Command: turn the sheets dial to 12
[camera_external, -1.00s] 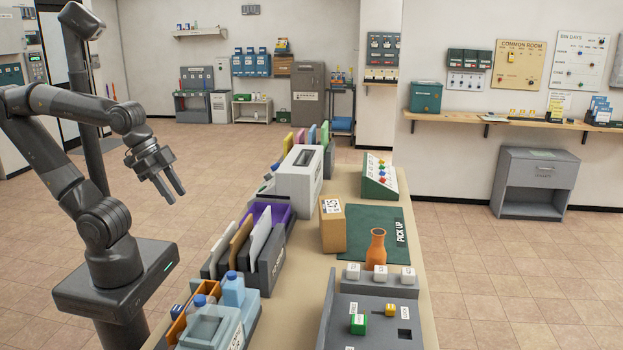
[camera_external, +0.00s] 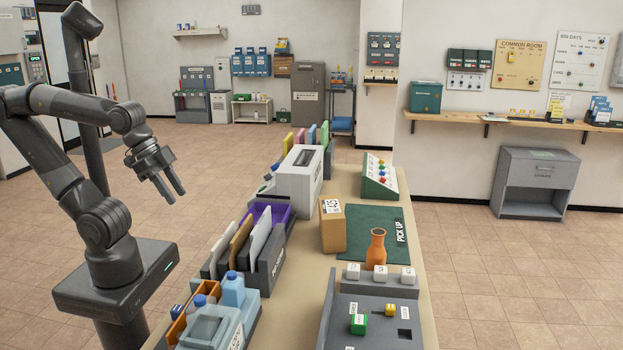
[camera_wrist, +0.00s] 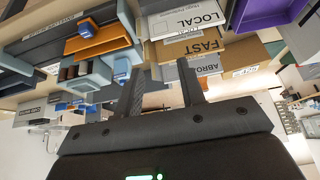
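My gripper (camera_external: 168,187) hangs in the air to the left of the long table, its fingers spread apart with nothing between them. In the wrist view, the two fingers of my gripper (camera_wrist: 162,95) are apart and the picture looks upside down. I cannot make out a dial labelled sheets in either view. A white and grey machine (camera_external: 299,177) with a dark slot stands on the table, and a green-sided panel with coloured knobs (camera_external: 380,178) stands behind and right of it. Their labels are too small to read.
The table (camera_external: 345,187) carries a grey folder rack (camera_external: 271,262), a cardboard box (camera_external: 332,228), an orange vase (camera_external: 376,248) on a green mat (camera_external: 365,215), and a grey tray (camera_external: 376,308) with small blocks. A grey cabinet (camera_external: 536,182) stands by the right wall. The tiled floor between is clear.

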